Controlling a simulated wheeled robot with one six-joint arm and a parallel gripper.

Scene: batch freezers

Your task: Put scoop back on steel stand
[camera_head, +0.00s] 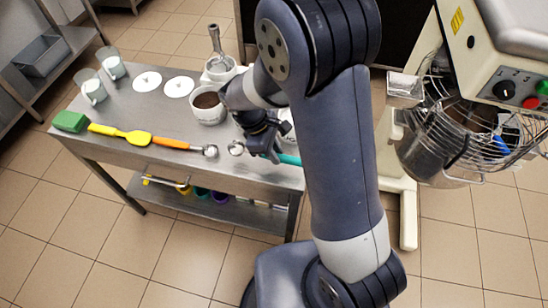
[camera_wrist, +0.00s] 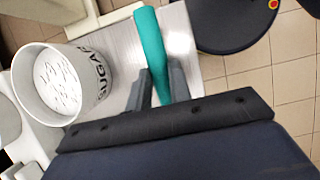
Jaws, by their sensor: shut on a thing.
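My gripper (camera_head: 266,147) is low over the front right part of the steel table. It is shut on the scoop's teal handle (camera_head: 288,159), which also shows between the fingers in the wrist view (camera_wrist: 150,50). A small round steel bowl (camera_head: 236,148) shows just left of the gripper and looks like the scoop's head. I cannot tell whether the scoop touches the table. An upright steel piece (camera_head: 215,42) rises at a white pot at the back of the table; I cannot tell if it is the steel stand.
On the table (camera_head: 150,112) lie an orange-handled scoop (camera_head: 176,143), a yellow spatula (camera_head: 120,134) and a green block (camera_head: 70,121). A brown-filled bowl (camera_head: 207,107) stands close behind my gripper. A white sugar tub (camera_wrist: 72,82) is beside it. A mixer (camera_head: 480,100) stands at right.

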